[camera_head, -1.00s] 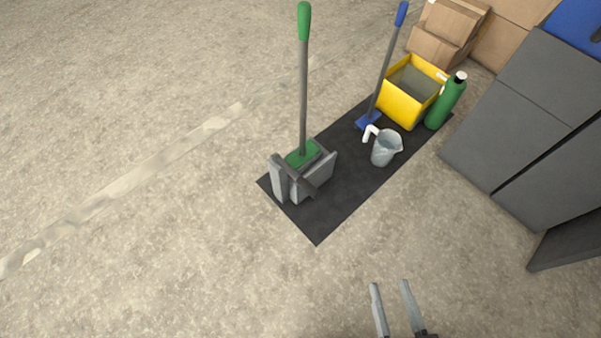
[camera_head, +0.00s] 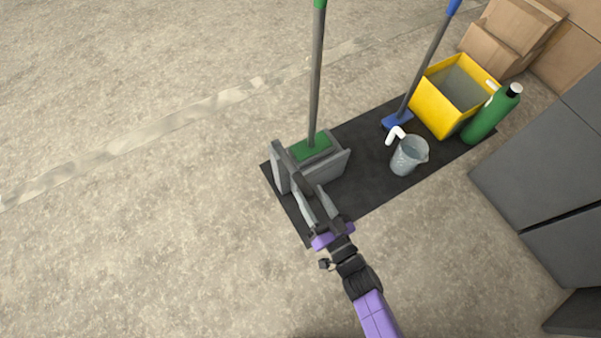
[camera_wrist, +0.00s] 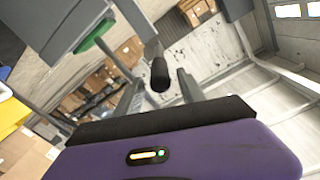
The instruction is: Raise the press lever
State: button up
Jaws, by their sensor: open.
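The grey press (camera_head: 327,170) stands at the near left end of the black mat, with the green mop head (camera_head: 311,147) at its top. Its dark grey lever (camera_head: 291,167) slants down toward my gripper. My gripper (camera_head: 315,200) is at the lever's lower end, with its fingers apart. In the wrist view, the lever's black grip (camera_wrist: 160,74) shows end-on between the two grey fingers of my gripper (camera_wrist: 158,88). I see gaps at both sides of the grip. My fingers partly hide the lever's end in the head view.
On the black mat (camera_head: 355,190) stand a grey jug (camera_head: 408,157), a blue mop (camera_head: 397,121), a yellow bucket (camera_head: 437,108) and a green bottle (camera_head: 490,118). Grey cabinets (camera_head: 540,165) are at the right, cardboard boxes (camera_head: 505,40) behind. The floor at left is clear.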

aim_at(297, 173)
jog(key=b+x, duration=0.2)
jog(key=x, duration=0.5)
jog(key=shift+w, duration=0.15)
grip_shut()
dwell(1.2)
